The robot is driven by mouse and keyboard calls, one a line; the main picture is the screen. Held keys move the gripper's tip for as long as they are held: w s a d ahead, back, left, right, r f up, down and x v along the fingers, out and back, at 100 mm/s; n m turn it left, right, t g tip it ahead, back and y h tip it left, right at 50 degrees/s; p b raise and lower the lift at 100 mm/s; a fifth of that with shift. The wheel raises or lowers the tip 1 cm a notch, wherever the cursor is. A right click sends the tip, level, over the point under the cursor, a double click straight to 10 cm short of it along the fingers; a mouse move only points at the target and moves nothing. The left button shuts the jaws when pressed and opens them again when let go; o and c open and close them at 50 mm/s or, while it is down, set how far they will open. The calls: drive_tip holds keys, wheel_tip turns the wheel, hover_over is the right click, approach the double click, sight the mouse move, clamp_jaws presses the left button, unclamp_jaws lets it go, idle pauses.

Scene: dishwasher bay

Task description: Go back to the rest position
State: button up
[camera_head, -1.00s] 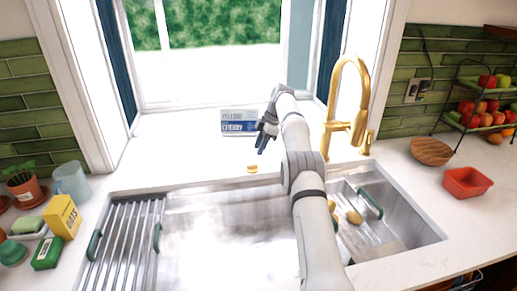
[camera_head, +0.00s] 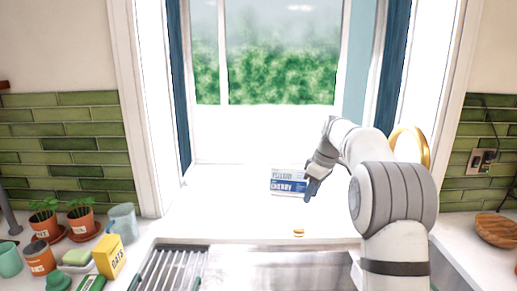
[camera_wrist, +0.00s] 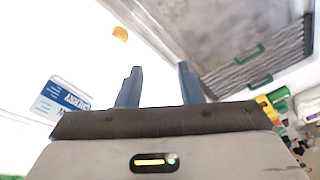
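My gripper (camera_head: 311,187) is at the end of my raised, bent arm, above the white window ledge behind the sink. In the wrist view its two blue-grey fingers (camera_wrist: 160,82) stand apart with nothing between them, so it is open and empty. A blue and white box with lettering (camera_head: 288,181) stands on the ledge just behind the gripper, partly covered by it; the box also shows at the left of the wrist view (camera_wrist: 62,100). A small golden-brown item (camera_head: 298,232) lies on the ledge in front of the gripper, apart from it.
The steel sink (camera_head: 290,258) and its drying rack (camera_head: 170,268) lie in front of the ledge. An oats box (camera_head: 109,257), a pale blue mug (camera_head: 123,222) and potted plants (camera_head: 82,220) stand at left. A wooden bowl (camera_head: 497,228) is at right.

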drive_tip(key=s+a+m+t+h, duration=0.15)
drive_tip(key=s+m, duration=0.65)
drive_tip(key=s, duration=1.9)
drive_tip(key=s+f+m+h, duration=0.1)
drive_tip(key=s+f, duration=0.4)
drive_tip(key=s, duration=0.6)
drive_tip(key=shift+s+d+m+t, duration=0.2)
drive_tip(key=shift+m+t, duration=0.15)
drive_tip(key=shift+m, duration=0.55)
drive_tip(key=shift+f, duration=0.1)
